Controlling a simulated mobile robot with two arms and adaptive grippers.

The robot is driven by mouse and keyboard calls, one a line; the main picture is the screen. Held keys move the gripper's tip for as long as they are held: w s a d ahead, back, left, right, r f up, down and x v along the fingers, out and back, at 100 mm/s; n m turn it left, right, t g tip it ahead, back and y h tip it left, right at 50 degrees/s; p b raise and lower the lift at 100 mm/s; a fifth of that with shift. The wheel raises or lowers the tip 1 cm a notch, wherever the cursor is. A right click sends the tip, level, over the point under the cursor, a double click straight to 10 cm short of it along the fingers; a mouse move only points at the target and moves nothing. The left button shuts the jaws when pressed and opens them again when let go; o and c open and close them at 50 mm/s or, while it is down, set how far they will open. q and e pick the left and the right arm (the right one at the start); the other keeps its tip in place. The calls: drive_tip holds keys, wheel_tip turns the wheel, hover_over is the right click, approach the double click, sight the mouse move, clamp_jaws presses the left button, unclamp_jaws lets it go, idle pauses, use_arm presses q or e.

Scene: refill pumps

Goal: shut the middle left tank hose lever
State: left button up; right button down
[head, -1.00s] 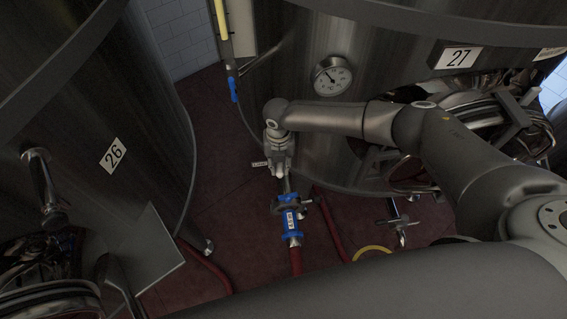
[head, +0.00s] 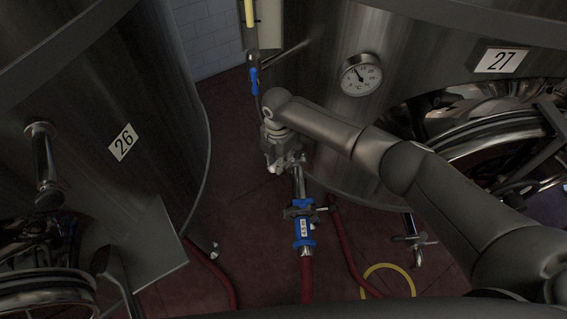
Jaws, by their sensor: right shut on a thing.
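A steel outlet pipe (head: 299,182) comes from the low front of tank 27 (head: 315,100). It runs down to a blue valve (head: 304,232) with a white label, and a red hose (head: 307,280) hangs below it. My right gripper (head: 284,163) points down at the upper end of this pipe, just left of it. It is shut on a small part there, apparently the hose lever, which the gripper mostly hides. The lever's exact angle cannot be told. My left gripper is not in view.
Tank 26 (head: 150,120) stands at the left with a steel pipe fitting. A round gauge (head: 361,75) is on tank 27. A blue-handled valve (head: 254,80) hangs behind my right wrist. A yellow hose (head: 390,268) lies on the red floor (head: 240,225).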

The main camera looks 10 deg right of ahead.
drive_tip(key=shift+w+a+m, duration=0.15)
drive_tip(key=shift+w+m, duration=0.15)
drive_tip(key=shift+m, duration=0.1)
drive_tip(key=c, duration=1.3)
unclamp_jaws()
